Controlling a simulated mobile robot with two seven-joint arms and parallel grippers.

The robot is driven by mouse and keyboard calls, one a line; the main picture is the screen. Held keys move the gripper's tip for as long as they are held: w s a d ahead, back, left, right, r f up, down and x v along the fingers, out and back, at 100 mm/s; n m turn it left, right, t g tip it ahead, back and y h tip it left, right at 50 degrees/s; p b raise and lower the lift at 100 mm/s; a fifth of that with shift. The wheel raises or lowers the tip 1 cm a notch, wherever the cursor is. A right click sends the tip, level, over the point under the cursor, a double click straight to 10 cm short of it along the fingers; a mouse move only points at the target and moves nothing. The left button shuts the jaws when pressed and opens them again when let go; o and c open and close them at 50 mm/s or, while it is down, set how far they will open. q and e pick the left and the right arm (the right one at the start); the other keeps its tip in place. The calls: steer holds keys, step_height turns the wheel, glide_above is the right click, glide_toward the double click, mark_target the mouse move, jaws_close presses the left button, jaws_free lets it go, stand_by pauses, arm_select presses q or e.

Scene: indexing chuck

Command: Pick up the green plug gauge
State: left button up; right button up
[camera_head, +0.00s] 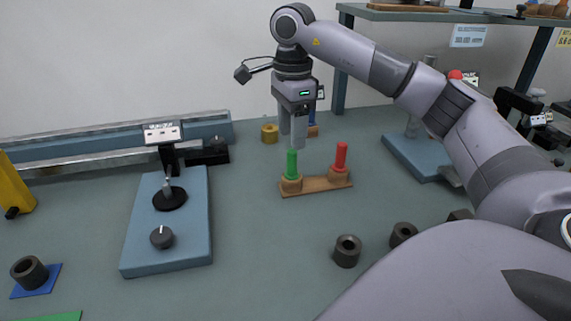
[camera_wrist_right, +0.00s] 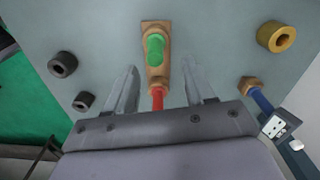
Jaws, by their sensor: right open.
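The green plug gauge (camera_head: 292,164) stands upright in the left seat of a small wooden stand (camera_head: 317,186). A red plug gauge (camera_head: 341,156) stands in the right seat. My right gripper (camera_head: 293,142) is open and empty, pointing down just above the green gauge in the head view. In the right wrist view, the green gauge (camera_wrist_right: 155,47) lies ahead of the open fingers (camera_wrist_right: 163,85), and the red gauge (camera_wrist_right: 157,97) shows between them, partly hidden by the gripper body. No contact with either gauge is clear. My left gripper is not in view.
A brass ring (camera_head: 269,133) sits behind the stand. Dark rings (camera_head: 347,251) lie in front. A blue fixture with a dial (camera_head: 166,222) stands to the left, and another blue base (camera_head: 417,156) to the right. The bench between the left fixture and the stand is clear.

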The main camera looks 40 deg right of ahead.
mark_target(292, 153)
steer(key=f, duration=0.5)
steer(key=shift+s+a+f, duration=0.15)
steer(key=shift+s+f, duration=0.15)
steer(key=shift+s, duration=0.05)
jaws_close()
steer(key=shift+r, duration=0.1)
